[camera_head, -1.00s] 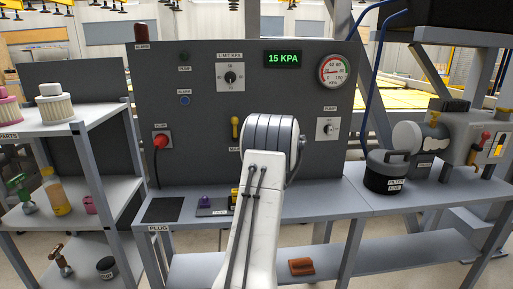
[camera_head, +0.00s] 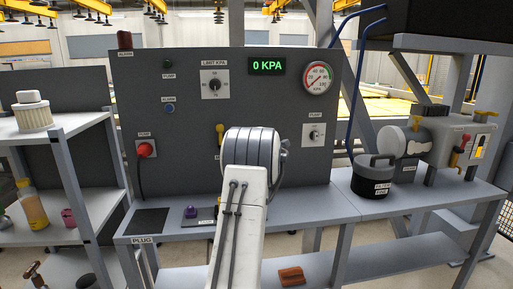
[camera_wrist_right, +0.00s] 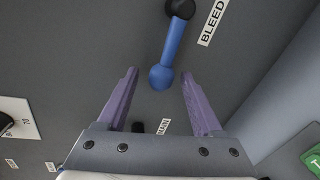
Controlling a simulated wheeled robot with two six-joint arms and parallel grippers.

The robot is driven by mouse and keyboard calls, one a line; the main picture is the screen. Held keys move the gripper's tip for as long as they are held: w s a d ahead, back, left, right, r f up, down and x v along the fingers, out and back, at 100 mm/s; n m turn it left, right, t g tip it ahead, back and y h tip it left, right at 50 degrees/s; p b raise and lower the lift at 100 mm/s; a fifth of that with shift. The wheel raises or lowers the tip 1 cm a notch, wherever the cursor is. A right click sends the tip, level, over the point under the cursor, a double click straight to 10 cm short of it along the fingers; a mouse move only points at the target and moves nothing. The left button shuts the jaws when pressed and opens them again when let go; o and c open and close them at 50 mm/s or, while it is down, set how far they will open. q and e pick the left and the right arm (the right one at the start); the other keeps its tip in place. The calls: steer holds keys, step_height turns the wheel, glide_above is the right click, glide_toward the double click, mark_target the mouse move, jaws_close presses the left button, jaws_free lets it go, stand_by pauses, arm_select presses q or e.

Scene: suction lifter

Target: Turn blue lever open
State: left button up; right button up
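The blue lever (camera_wrist_right: 168,55) shows in the right wrist view, hinged at a black hub on a dark grey panel, beside a label reading BLEED. My right gripper (camera_wrist_right: 159,76) is open, with its two purple fingers on either side of the lever's rounded end. I cannot tell how deep the fingers reach, and they show no grip on it. In the head view my white arm (camera_head: 245,215) covers the panel's lower middle, and the blue lever and right gripper are hidden there. My left gripper is in neither view.
The grey panel (camera_head: 150,90) carries a display (camera_head: 267,66) reading 0 KPA, a round gauge (camera_head: 318,77), a red pump button (camera_head: 146,149) and a yellow lever (camera_head: 220,132). A black filter canister (camera_head: 374,177) stands on the bench at right. Shelves (camera_head: 60,131) stand at left.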

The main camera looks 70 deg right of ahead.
steer(key=b+v, duration=0.2)
steer(key=v, duration=0.8)
steer(key=shift+a, duration=0.25)
stand_by(0.3)
